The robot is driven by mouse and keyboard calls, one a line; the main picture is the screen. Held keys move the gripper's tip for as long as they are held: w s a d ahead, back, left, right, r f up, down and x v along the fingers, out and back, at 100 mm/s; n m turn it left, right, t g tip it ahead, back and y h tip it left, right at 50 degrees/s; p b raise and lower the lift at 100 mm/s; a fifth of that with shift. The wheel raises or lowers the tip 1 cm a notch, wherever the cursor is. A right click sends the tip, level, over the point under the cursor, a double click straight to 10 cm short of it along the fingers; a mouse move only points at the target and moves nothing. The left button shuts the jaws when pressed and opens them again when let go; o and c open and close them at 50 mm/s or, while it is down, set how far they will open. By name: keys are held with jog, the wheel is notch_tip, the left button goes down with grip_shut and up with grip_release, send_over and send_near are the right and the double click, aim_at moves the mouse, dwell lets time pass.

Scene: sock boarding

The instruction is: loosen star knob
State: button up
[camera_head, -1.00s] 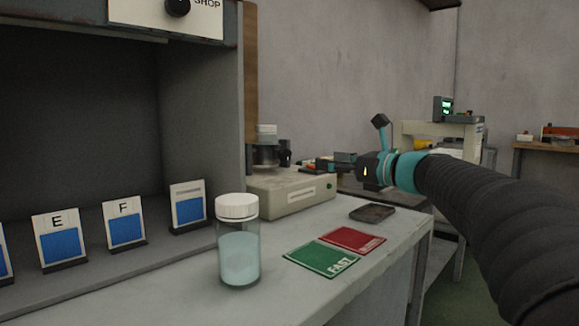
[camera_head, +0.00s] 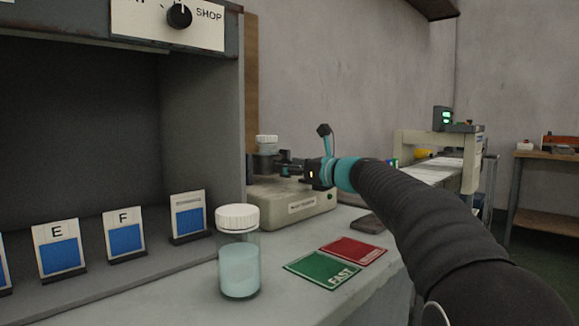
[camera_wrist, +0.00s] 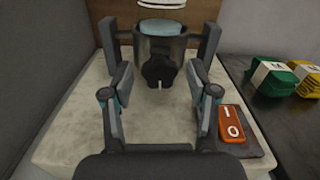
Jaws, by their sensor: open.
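The dark star knob (camera_wrist: 158,73) sits on the front of a dark round holder (camera_wrist: 180,48) in the wrist view. The holder carries a jar with a white lid (camera_head: 267,139), whose pale contents show at the top of the wrist view. The holder stands on a pale shaker base (camera_head: 290,210). My gripper (camera_wrist: 159,84) is open and empty. Its two fingers are apart on the left and right, with the knob between them in the picture; I see no contact. In the head view the knob is hard to make out beside my gripper (camera_head: 284,167).
An orange rocker switch (camera_wrist: 231,122) lies right of my gripper. Green and yellow labelled pieces (camera_wrist: 275,78) lie farther right. A loose jar (camera_head: 239,260), green card (camera_head: 320,270) and red card (camera_head: 353,251) are on the bench, near a grey cabinet wall (camera_head: 200,110).

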jog(key=shift+w+a, duration=0.1)
jog(key=shift+a, duration=0.05)
grip_shut()
